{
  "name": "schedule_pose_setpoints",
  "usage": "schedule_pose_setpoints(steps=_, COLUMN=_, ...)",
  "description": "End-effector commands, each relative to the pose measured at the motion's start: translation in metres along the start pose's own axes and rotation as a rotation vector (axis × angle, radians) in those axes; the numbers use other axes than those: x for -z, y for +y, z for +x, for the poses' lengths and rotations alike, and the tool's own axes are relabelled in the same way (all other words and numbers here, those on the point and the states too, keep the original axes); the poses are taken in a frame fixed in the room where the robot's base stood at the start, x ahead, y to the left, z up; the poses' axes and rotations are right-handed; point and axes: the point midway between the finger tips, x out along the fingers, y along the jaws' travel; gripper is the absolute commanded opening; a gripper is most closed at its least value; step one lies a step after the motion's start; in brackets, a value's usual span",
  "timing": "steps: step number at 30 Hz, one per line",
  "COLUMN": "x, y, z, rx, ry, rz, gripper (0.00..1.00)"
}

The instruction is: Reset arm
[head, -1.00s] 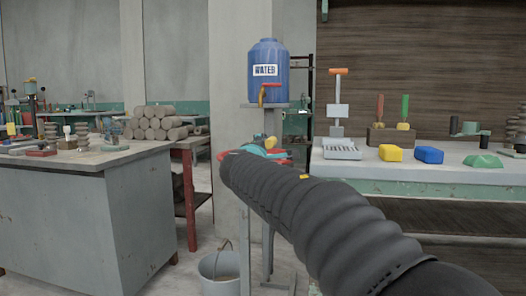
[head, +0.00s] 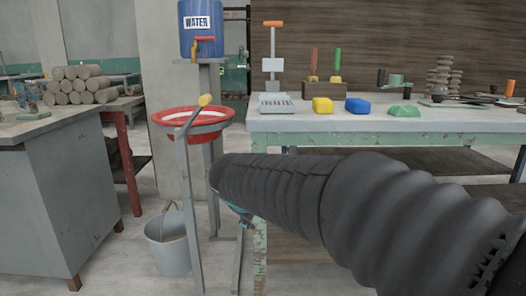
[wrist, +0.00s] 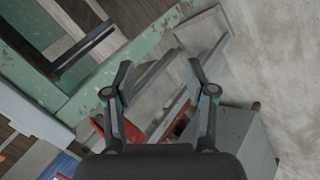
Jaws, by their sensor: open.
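My arm, in a black ribbed sleeve, reaches in from the right of the head view. Only a teal part of my gripper (head: 236,213) shows under the sleeve's end there; the rest is hidden. In the wrist view my gripper (wrist: 160,68) is open with its two fingers spread, and nothing is between them. Beyond the fingers are a green-edged table (wrist: 120,62), grey metal legs and the floor.
A red-rimmed basin (head: 172,116) on a metal stand is left of my arm, with a grey bucket (head: 168,252) below. A workbench (head: 380,124) carrying a yellow block (head: 322,105) and a blue block (head: 358,106) stands behind. A grey cabinet (head: 60,205) is at left.

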Motion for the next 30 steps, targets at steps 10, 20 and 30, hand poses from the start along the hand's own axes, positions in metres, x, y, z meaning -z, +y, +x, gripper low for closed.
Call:
schedule_pose_setpoints(steps=10, x=-0.168, y=-0.053, z=-0.063, rx=0.284, ry=-0.175, rz=0.488, gripper=0.56)
schedule_pose_setpoints(steps=20, x=-0.254, y=-0.084, z=-0.12, rx=0.353, ry=-0.185, rz=0.843, gripper=0.56)
schedule_pose_setpoints(steps=30, x=-0.278, y=-0.055, z=-0.149, rx=0.251, ry=-0.135, rz=0.96, gripper=0.56)
